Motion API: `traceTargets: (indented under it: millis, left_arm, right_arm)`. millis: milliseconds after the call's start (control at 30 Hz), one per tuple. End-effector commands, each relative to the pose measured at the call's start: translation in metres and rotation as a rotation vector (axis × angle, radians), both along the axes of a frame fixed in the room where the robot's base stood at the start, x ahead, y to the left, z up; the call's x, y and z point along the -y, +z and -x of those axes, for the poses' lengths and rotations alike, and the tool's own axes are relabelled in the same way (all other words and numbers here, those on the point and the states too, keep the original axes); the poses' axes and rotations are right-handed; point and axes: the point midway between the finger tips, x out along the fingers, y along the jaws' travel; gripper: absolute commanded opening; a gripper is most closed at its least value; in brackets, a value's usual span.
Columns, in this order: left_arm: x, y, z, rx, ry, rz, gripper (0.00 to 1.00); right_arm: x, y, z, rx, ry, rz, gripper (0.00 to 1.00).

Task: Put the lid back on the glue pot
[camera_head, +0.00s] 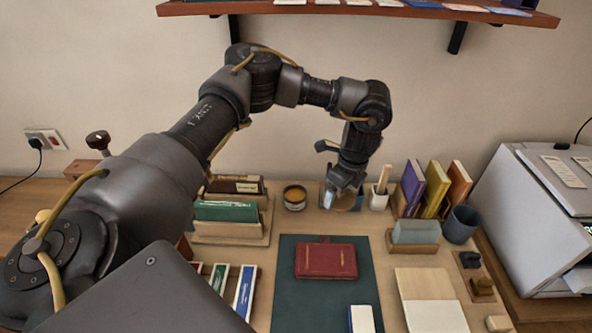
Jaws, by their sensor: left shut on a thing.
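The glue pot (294,198) is a small round pot with a dark rim and an amber-yellow top, on the desk near the wall. It appears open. My left gripper (340,198) points down just right of the pot, apart from it. It is shut on what looks like the lid, low over the desk; the fingers mostly hide it. A round tan piece (351,203) shows behind the fingertips; I cannot tell whether it is the lid or a rest under it. My right gripper is not in view.
A white brush holder (378,198) stands close right of my gripper, with upright books (437,188) beyond. Book racks (226,212) stand left of the pot. A red book (326,261) lies on the green mat (296,306) in front. A shelf (375,10) hangs above.

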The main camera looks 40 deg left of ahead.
Motion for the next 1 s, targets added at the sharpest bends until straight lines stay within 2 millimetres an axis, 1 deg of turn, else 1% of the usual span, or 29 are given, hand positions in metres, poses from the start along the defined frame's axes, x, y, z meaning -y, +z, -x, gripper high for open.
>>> traceTargets:
  millis: [33, 100, 233, 400, 600, 700, 800, 900, 1000]
  left_arm:
    - [-0.012, -0.005, -0.007, -0.004, -0.082, 0.0, 0.57]
    - [-0.03, -0.012, -0.016, -0.004, -0.225, -0.003, 0.57]
    - [-0.065, -0.026, -0.028, -0.004, -0.472, -0.006, 0.57]
    - [-0.107, -0.042, -0.035, -0.003, -0.728, -0.01, 0.57]
    - [-0.148, -0.054, -0.038, 0.001, -0.981, -0.018, 0.57]
    - [-0.164, -0.059, -0.038, 0.002, -1.084, -0.02, 0.57]
    - [-0.177, -0.062, -0.038, 0.005, -1.165, -0.022, 0.57]
    - [-0.185, -0.064, -0.038, 0.005, -1.216, -0.022, 0.57]
    - [-0.188, -0.065, -0.037, 0.006, -1.242, -0.022, 0.57]
  right_arm:
    - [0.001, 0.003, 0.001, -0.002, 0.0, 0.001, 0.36]
    - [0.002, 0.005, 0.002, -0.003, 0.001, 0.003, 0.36]
    - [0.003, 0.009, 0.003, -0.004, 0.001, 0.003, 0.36]
    - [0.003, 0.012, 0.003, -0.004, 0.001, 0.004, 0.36]
    - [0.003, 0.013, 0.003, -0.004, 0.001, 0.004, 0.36]
    - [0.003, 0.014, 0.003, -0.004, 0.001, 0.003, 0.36]
    - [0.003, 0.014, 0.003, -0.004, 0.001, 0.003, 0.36]
    - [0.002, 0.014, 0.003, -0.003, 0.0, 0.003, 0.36]
    - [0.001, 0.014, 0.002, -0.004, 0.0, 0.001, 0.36]
